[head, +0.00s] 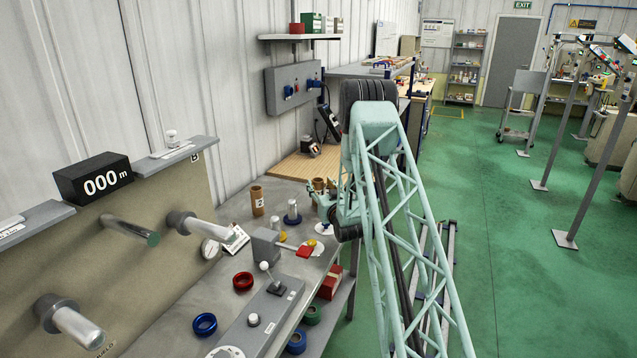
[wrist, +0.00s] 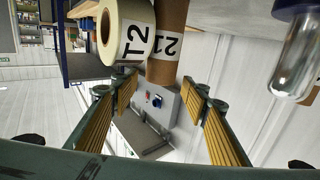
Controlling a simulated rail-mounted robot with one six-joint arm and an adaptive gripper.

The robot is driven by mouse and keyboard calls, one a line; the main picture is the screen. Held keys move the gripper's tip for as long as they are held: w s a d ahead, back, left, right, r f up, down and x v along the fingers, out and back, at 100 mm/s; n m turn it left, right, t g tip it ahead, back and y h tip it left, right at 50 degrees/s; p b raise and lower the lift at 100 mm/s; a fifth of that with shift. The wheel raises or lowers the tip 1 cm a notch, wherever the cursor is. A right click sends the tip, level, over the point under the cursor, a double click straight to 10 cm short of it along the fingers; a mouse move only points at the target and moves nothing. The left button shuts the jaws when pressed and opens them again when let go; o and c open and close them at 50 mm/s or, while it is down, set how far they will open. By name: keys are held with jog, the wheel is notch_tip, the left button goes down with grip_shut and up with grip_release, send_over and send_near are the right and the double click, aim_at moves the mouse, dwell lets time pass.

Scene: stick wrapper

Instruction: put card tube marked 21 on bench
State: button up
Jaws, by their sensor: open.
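The brown card tube marked 21 (wrist: 168,40) shows at the top of the wrist view with a white label around it. Its near end lies close to the gap between the fingertips of my gripper (wrist: 160,84). My gripper is open, its yellow-padded fingers apart, and nothing is held between them. In the head view my arm hides most of my gripper. A brown card tube (head: 257,201) with a white label stands upright on the grey bench (head: 222,284); its number is too small to read surely. More brown tubes (head: 318,184) stand beside my gripper, partly hidden.
A pale roll marked T2 (wrist: 112,33) sits right beside the tube in the wrist view.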

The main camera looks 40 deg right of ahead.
jog(key=v, duration=0.8)
jog(key=shift+w+r, duration=0.1)
dwell(0.5)
